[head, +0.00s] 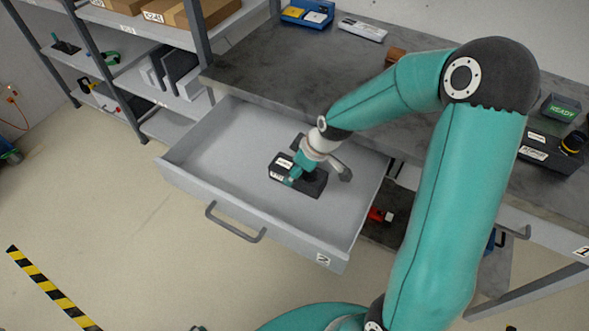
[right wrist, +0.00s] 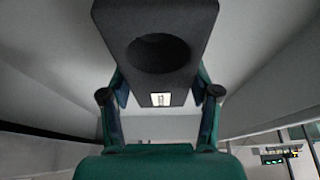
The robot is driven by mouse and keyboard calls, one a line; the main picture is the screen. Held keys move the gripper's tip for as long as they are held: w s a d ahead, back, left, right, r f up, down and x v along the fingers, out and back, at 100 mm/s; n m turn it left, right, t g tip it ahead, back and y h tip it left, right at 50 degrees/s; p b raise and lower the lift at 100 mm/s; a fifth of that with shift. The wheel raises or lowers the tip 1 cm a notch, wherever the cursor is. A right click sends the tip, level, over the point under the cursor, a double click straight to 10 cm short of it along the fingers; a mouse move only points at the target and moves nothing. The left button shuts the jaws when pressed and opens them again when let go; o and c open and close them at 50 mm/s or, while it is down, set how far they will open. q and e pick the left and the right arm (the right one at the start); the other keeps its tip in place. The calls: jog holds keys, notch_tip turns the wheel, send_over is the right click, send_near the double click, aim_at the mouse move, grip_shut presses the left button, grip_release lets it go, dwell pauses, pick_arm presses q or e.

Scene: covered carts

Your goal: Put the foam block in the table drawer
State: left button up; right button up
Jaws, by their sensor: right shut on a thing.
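The foam block (head: 314,187) is a dark block with a white label. It is over the floor of the open grey drawer (head: 222,128), within its walls. My right gripper (head: 301,168) is shut on the block from above. In the right wrist view the block (right wrist: 190,25) shows a round dark hollow and sits between the two fingers of the right gripper (right wrist: 160,98). I cannot tell whether the block touches the drawer floor. My left gripper is not in view.
The drawer is pulled out below the dark tabletop (head: 270,65), with its handle (head: 235,224) facing front. The drawer's left part is bare. A shelf rack (head: 185,122) stands to the left. A blue tray (head: 307,14) and a black device (head: 545,150) are on the tabletop.

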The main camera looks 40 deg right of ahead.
jog(key=shift+f, duration=0.15)
jog(key=o, duration=1.2)
jog(key=v, duration=1.2)
jog(key=shift+a, duration=0.1)
